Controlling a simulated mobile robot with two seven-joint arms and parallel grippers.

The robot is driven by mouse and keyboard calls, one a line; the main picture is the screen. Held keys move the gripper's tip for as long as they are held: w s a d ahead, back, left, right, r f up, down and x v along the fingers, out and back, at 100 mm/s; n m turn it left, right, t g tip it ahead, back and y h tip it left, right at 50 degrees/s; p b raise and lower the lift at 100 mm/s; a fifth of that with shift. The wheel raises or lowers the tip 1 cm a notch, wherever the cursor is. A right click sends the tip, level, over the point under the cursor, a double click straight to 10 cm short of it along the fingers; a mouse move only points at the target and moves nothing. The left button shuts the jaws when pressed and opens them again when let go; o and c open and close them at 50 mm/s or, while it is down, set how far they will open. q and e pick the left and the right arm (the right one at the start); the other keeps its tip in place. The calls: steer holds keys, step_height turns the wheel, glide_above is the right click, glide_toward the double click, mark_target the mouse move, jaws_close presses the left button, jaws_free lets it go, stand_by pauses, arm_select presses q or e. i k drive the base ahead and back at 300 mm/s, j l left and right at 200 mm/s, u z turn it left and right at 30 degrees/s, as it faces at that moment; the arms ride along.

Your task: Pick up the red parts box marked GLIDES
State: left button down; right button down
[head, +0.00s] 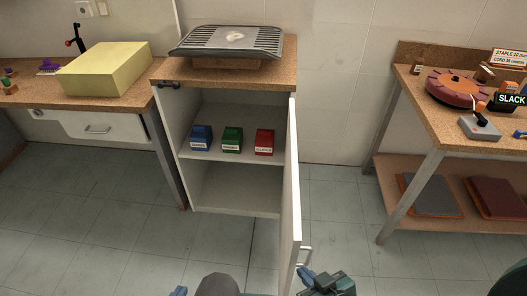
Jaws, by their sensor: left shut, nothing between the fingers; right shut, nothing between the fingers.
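A red parts box (265,139) with a white label stands on the upper shelf (220,153) of the open cabinet, near its right side. The label's lettering is too small to read surely. My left gripper (178,291) shows only a blue tip at the bottom edge, shut and empty, far from the boxes.
The cabinet door (292,190) stands open towards me, right of the boxes, with a handle (304,258) low down. The lower compartment looks empty. A grey metal tray (230,42) lies on top. Workbenches flank the cabinet; floor between is clear.

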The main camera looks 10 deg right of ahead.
mark_target(265, 143)
steer(key=k+j, duration=0.15)
steer(key=j, duration=0.25)
steer(key=j+z, duration=0.1)
steer(key=z, duration=0.6)
steer(key=k+j+z, duration=0.1)
steer(key=z, duration=0.25)
steer(key=i+j+z, duration=0.1)
steer(key=j+z, duration=0.15)
steer(key=z, duration=0.15)
steer(key=i+j+z, duration=0.1)
steer(key=j+z, duration=0.15)
steer(key=z, duration=0.15)
steer(key=j+z, duration=0.25)
steer(key=z, duration=0.2)
steer(key=j+z, duration=0.4)
steer(key=j, duration=1.1)
steer(key=k+j, duration=0.1)
steer(key=j, duration=0.3)
steer(key=z, duration=0.05)
